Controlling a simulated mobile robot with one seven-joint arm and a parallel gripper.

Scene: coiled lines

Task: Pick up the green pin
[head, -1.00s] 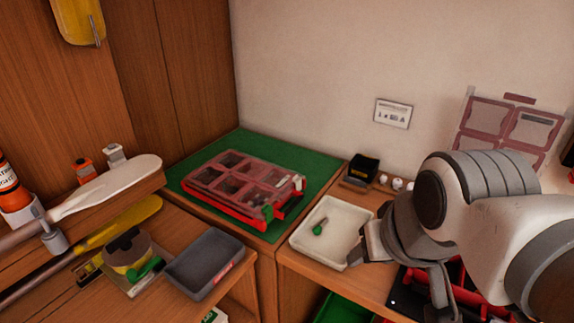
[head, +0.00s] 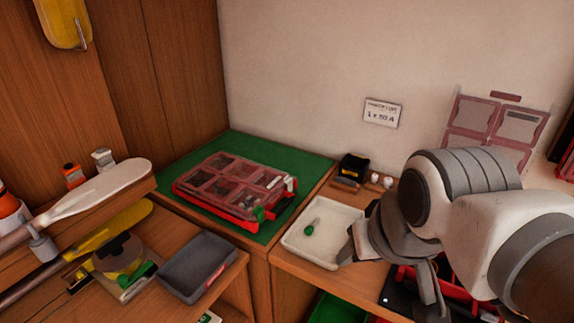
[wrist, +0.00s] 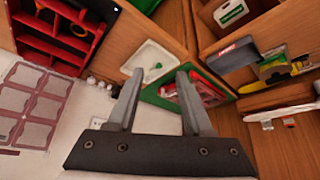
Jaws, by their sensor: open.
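The green pin (head: 310,228) lies in the white tray (head: 291,244) on the wooden counter, with a green head and a thin stem. It also shows small in the wrist view (wrist: 158,66), inside the white tray (wrist: 140,62). My gripper (head: 350,247) is at the tray's right side in the head view, apart from the pin. In the wrist view my gripper (wrist: 156,78) has its two fingers spread with nothing between them. Part of the gripper is hidden behind my arm in the head view.
A red organizer case (head: 230,188) with a clear lid lies on the green mat (head: 290,160) to the left. A grey bin (head: 197,267) stands at the lower left. A black and yellow box (head: 355,166) stands behind the tray. A red toolbox (wrist: 55,32) shows in the wrist view.

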